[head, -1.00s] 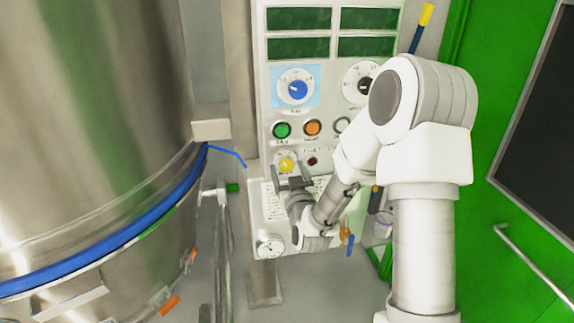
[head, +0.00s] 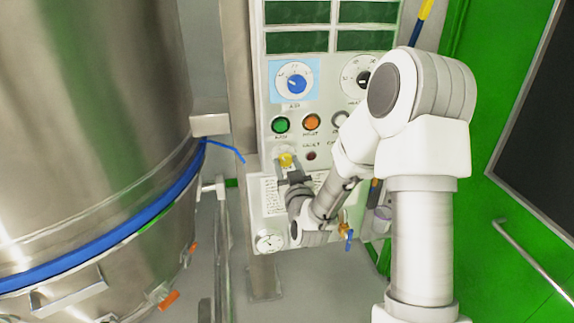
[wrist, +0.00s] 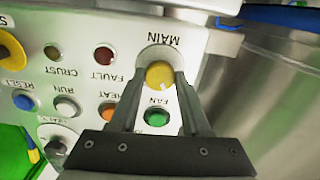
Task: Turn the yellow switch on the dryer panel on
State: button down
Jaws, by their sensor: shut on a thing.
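The yellow switch (head: 286,160) is a round knob on the pale dryer panel (head: 262,130), low on its left side. In the wrist view the yellow switch (wrist: 159,75) sits on a light round plate under the label MAIN, with a small white mark near its lower right edge. My gripper (head: 285,168) reaches it from below. In the wrist view my gripper's two fingers (wrist: 160,84) are on either side of the knob and shut on it. The finger tips hide parts of the knob's sides.
Green (head: 280,125) and orange (head: 311,123) buttons and a blue dial (head: 296,83) are above the switch. A small dark red light (head: 311,156) is to its right. A large steel vessel (head: 90,120) with a blue band stands close on the left.

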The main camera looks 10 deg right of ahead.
jog(key=shift+b, duration=0.3)
jog(key=shift+f+m+b, duration=0.2)
jog(key=shift+m+b, duration=0.7)
jog(key=shift+b, duration=0.15)
jog(key=m+b, duration=0.3)
jog(key=b, duration=0.1)
jog(key=shift+m, duration=0.3)
jog(key=m+b, duration=0.2)
jog(key=m, duration=0.1)
jog(key=shift+b, duration=0.4)
jog(key=shift+r+m+b, duration=0.2)
jog(key=shift+m+b, duration=0.8)
jog(key=shift+m, duration=0.7)
jog(key=shift+c, duration=1.8)
grip_release()
